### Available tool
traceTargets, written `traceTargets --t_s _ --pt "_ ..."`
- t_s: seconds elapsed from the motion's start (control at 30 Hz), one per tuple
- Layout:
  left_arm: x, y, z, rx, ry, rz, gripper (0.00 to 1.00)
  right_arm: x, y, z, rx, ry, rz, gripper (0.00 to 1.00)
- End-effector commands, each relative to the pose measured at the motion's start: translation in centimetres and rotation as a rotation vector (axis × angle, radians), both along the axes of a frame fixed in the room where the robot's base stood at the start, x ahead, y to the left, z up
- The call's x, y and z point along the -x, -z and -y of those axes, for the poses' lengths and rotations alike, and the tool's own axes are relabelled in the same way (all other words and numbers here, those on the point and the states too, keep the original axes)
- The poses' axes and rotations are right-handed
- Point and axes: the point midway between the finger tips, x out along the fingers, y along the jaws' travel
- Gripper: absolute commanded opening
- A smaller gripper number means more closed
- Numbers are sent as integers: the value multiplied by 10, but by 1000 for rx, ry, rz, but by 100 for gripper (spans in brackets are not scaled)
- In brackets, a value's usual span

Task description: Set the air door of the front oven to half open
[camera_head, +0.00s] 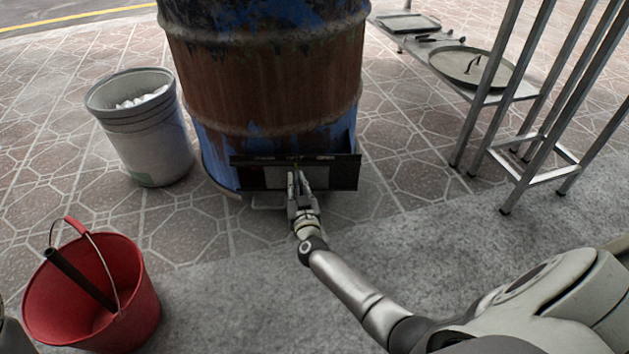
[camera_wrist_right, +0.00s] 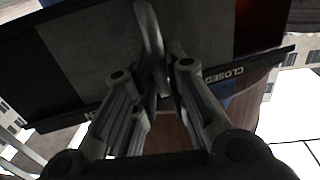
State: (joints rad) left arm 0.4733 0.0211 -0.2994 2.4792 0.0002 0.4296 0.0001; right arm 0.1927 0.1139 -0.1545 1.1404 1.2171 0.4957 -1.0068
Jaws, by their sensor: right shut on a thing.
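The front oven is a rusty blue barrel (camera_head: 262,75). Its air door is a grey sliding plate (camera_head: 280,179) in a black frame (camera_head: 345,176) low on the barrel's front. In the right wrist view the plate (camera_wrist_right: 105,50) carries a pale upright handle (camera_wrist_right: 150,35). My right gripper (camera_head: 297,180) is shut on this handle, a finger on either side. A "CLOSED" label (camera_wrist_right: 223,75) shows on the frame's edge right of the fingers; another label is partly hidden at left. A dark reddish patch (camera_wrist_right: 259,20) shows beside the plate. My left gripper is not visible.
A grey bin (camera_head: 145,150) stands left of the barrel. A red bucket (camera_head: 125,310) with a dark-gripped handle stands at the lower left. A metal rack (camera_head: 480,85) and a low shelf with a round lid (camera_head: 470,66) stand at the right. The paving before the barrel is clear.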

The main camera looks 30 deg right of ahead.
Motion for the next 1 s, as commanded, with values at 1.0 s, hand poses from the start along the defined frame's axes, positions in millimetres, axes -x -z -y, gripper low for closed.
traceTargets --t_s 1.0 --pt "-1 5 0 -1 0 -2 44 7 3 12 4 2 -1 32"
